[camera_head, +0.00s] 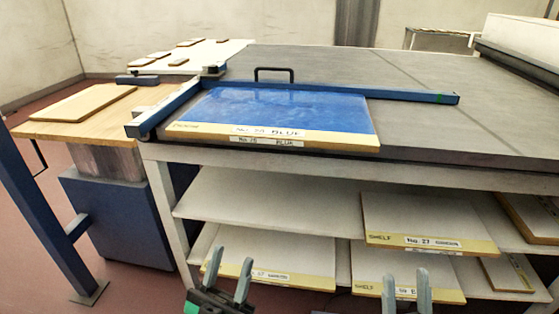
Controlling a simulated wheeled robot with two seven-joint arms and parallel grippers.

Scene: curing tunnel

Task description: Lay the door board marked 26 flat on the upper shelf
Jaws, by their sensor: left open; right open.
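A blue-topped door board (290,108) with a yellow front edge lies flat on the grey table. Its small label seems to read No. 26 BLUE, though the digits are blurred. The upper shelf (270,197) under the table is bare on its left and middle. A white board marked No. 27 (420,218) lies on its right part. My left gripper (228,272) is open and empty at the bottom of the view, in front of the lower shelf. My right gripper (406,284) is open and empty further right, before a lower board. Both are well below the blue board.
A blue bar frame (400,95) runs along the left and back of the blue board; a black handle (274,70) stands behind. White boards (275,250) lie on the lower shelf. A wooden side table (60,125) and blue post (40,200) stand left.

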